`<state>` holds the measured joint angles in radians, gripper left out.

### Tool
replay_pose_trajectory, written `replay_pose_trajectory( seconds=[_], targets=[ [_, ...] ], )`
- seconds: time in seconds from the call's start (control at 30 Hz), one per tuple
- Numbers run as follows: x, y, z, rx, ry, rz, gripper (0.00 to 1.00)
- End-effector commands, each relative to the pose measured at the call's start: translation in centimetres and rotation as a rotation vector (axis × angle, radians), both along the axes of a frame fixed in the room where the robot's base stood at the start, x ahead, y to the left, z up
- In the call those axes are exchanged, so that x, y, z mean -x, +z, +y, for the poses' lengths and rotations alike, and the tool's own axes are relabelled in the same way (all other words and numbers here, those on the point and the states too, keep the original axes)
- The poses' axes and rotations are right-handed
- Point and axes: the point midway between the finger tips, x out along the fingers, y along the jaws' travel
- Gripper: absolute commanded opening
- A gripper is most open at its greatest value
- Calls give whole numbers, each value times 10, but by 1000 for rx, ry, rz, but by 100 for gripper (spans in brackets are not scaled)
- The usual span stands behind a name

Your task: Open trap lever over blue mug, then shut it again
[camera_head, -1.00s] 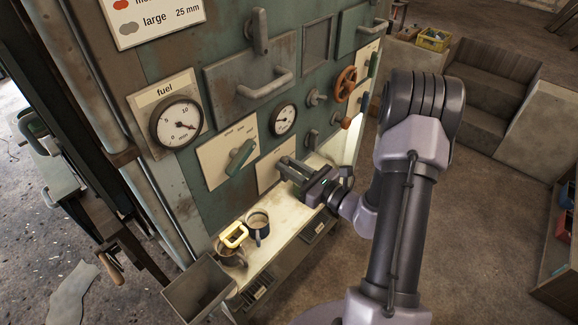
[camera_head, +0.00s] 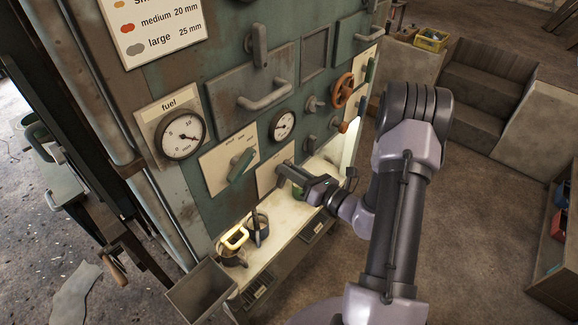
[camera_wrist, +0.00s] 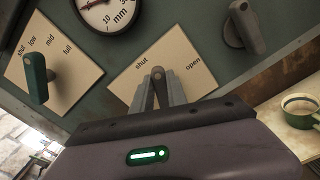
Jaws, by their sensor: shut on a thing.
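The trap lever (camera_wrist: 157,92) is on a pale plate marked "shut" and "open" (camera_wrist: 122,86). It stands between the two fingers of my gripper (camera_wrist: 158,88), which is shut on it. In the head view my gripper (camera_head: 284,172) is at the panel, above the lit shelf, and the lever is mostly hidden. A dark bluish mug (camera_head: 263,229) stands on the shelf, left of and below my gripper. A dark upright streak shows over this mug; I cannot tell what it is. A green mug (camera_wrist: 301,117) stands at the right in the wrist view.
A green-handled lever (camera_head: 241,165) and the fuel gauge (camera_head: 181,135) are on the panel. A grey open bin (camera_head: 202,292) hangs at the shelf's left end. An orange wheel (camera_head: 342,91) is farther right.

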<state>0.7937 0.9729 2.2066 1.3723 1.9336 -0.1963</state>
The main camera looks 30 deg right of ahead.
Motion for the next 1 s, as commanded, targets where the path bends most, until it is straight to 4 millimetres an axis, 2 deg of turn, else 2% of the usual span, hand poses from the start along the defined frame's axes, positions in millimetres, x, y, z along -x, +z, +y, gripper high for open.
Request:
replay_pose_trajectory(
  seconds=[0.6, 1.0],
  targets=[
    [-3, -8, -8, -540, 1, 198, 0],
    [-3, -14, -10, -795, -1, 290, 0]
  ],
)
